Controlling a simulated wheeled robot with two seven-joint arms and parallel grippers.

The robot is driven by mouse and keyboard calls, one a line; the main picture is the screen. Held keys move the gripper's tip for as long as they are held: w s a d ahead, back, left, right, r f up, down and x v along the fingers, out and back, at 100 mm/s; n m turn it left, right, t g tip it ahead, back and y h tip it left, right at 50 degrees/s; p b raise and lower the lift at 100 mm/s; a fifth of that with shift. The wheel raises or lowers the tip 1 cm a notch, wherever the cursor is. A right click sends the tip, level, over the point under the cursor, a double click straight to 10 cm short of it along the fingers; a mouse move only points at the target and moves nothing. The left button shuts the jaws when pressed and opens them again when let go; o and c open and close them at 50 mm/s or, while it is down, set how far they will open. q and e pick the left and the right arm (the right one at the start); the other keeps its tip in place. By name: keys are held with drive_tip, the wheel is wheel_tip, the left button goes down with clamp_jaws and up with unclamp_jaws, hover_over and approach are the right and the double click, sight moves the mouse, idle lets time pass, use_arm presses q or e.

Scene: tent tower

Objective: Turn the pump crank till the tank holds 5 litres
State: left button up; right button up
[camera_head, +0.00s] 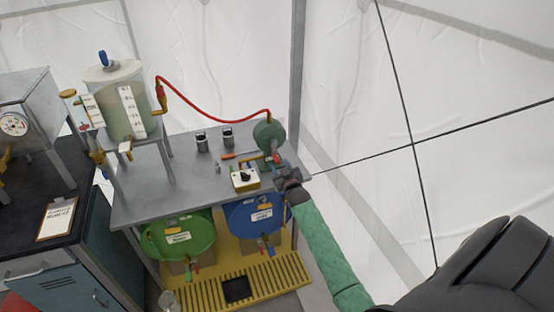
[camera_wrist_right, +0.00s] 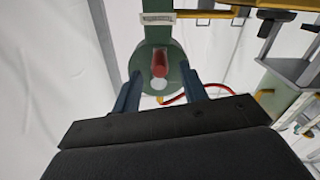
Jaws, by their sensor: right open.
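The green round pump (camera_head: 268,134) stands at the right end of the grey table. Its red crank handle (camera_head: 277,158) is on the near side, and the handle also shows in the right wrist view (camera_wrist_right: 160,64). My right gripper (camera_head: 280,166) is at the pump. In the wrist view its two blue fingers are open, one on each side of the handle, with gaps visible; contact cannot be told. The clear tank (camera_head: 120,117) with white scale strips stands on a raised stand at the left. Its level is too small to read. My left gripper is out of view.
A red hose (camera_head: 215,114) arches from tank to pump. Two dark canisters, a yellow switch box (camera_head: 244,179) and small tools lie on the table (camera_head: 150,205). Green (camera_head: 180,237) and blue (camera_head: 255,215) drums sit below. A dark bench with clipboard (camera_head: 57,219) is at left.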

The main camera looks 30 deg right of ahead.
sight(279, 162)
drive_tip(key=x, duration=0.1)
drive_tip(key=p+x, duration=0.1)
drive_tip(key=x, duration=0.1)
drive_tip(key=shift+r, duration=0.2)
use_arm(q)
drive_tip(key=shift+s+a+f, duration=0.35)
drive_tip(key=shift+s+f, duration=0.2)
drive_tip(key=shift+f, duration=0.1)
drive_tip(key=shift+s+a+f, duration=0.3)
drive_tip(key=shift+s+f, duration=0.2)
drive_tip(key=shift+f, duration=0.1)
use_arm(e)
drive_tip(key=shift+w+d+f, duration=0.15)
drive_tip(key=shift+w, duration=0.4)
drive_tip(key=shift+c, duration=0.4)
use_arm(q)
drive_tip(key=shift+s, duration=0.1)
use_arm(e)
clamp_jaws()
